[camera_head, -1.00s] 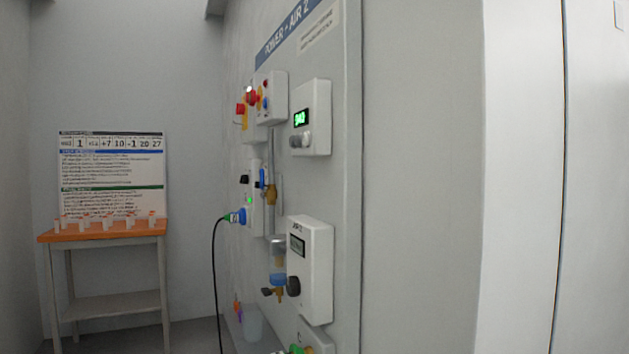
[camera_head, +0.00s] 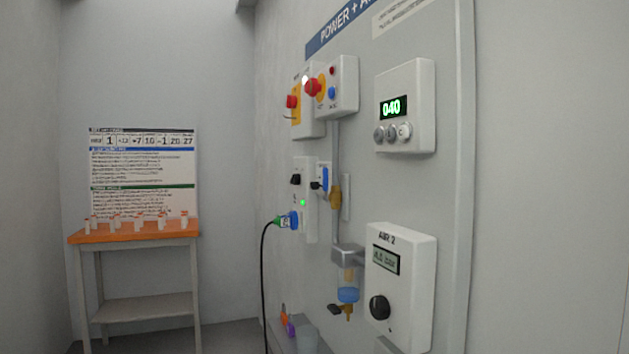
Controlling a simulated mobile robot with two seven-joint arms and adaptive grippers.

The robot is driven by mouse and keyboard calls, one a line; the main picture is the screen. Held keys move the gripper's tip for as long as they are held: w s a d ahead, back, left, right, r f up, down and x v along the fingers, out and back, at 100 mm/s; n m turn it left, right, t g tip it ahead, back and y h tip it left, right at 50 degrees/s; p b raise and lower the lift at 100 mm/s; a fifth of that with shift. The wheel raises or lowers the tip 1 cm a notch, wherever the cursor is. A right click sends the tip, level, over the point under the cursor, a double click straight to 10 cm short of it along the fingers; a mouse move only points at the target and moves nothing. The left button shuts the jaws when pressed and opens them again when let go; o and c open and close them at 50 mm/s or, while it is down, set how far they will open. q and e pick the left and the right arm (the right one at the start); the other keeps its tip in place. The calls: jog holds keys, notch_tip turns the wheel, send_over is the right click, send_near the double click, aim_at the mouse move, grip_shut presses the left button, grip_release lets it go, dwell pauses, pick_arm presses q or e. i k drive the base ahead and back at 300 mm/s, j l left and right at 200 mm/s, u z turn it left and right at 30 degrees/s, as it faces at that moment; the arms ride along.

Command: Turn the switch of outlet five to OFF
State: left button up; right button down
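A grey wall panel headed "POWER + A..." (camera_head: 455,200) fills the right half. A narrow white outlet box (camera_head: 311,225) on it carries a black switch knob (camera_head: 296,179), a small green light (camera_head: 302,203) and a blue plug (camera_head: 287,221) with a green end and a black cable hanging down. The box is seen at a steep angle. No number five is legible on it, and the knob's setting cannot be read. Neither of my grippers is in view.
Beside the outlet are a blue-handled valve (camera_head: 325,179), a pipe with a filter bowl (camera_head: 348,285), and the AIR 2 box (camera_head: 402,280). Red buttons (camera_head: 313,87) and a green display (camera_head: 392,107) sit above. An orange-topped table (camera_head: 134,233) with several small bottles stands back left.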

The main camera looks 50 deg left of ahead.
aim_at(296, 179)
jog(key=j+z, duration=0.15)
jog(key=j, duration=0.25)
jog(key=k+j+z, duration=0.15)
jog(key=j, duration=0.2)
jog(key=j+z, duration=0.15)
jog(key=j, duration=0.2)
jog(key=k+j, duration=0.1)
jog(key=j, duration=0.3)
jog(key=k+j+z, duration=0.1)
jog(key=j, duration=0.25)
jog(key=k+j, duration=0.15)
jog(key=j, duration=0.25)
